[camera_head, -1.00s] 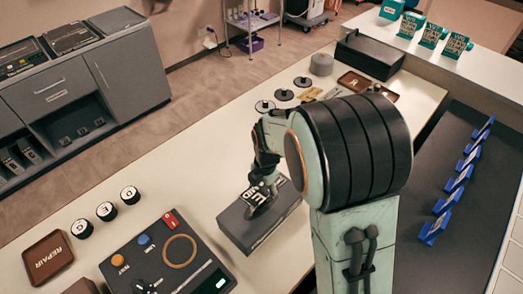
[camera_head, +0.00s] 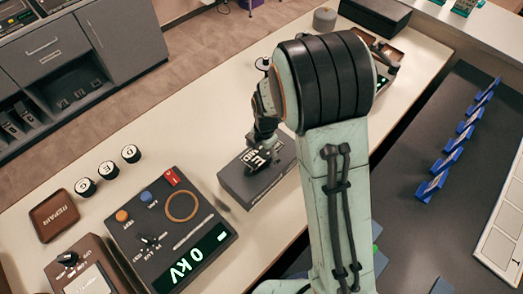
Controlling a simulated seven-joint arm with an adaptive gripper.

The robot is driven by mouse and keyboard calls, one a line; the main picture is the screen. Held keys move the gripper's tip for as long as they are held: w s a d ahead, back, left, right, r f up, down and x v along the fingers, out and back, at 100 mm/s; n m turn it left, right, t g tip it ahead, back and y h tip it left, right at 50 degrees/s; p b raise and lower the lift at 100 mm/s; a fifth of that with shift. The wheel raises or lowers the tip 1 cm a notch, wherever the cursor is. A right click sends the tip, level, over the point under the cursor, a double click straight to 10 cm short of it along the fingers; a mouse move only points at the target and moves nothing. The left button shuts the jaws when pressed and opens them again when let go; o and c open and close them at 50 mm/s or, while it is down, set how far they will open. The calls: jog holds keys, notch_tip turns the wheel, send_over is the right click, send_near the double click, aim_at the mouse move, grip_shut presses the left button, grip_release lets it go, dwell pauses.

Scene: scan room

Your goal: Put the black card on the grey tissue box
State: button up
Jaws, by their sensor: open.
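The grey tissue box (camera_head: 238,187) sits on the white counter in the middle of the head view. A black card (camera_head: 257,158) with large white letters shows on top of the box, right under my gripper. My gripper (camera_head: 264,146) points down over the box and is open. Its fingers are dark and small against the card, so I cannot tell whether they touch it. The arm and wrist hide part of the box's top at the back.
A dark control panel (camera_head: 150,238) with a kV display stands left of the box. Round lettered pieces (camera_head: 107,170) and a brown REPAIR tray (camera_head: 54,214) are further left. Blue holders (camera_head: 452,158) line the dark surface at right.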

aim_at(265, 151)
jog(key=r, duration=1.1)
jog(key=shift+s+d+r, duration=0.2)
jog(key=shift+s+d, duration=0.05)
jog(key=shift+d, duration=0.05)
jog(key=s+d+r+m, duration=0.2)
jog(key=s+d+m, duration=0.2)
jog(key=s+m, duration=0.6)
jog(key=s+d+r+m, duration=0.2)
jog(key=s+d+m, duration=0.1)
jog(key=s+m, duration=0.8)
jog(key=m, duration=0.4)
jog(key=shift+s+d+m+g, duration=0.25)
jog(key=shift+d+m+g, duration=0.15)
jog(key=shift+r, duration=0.1)
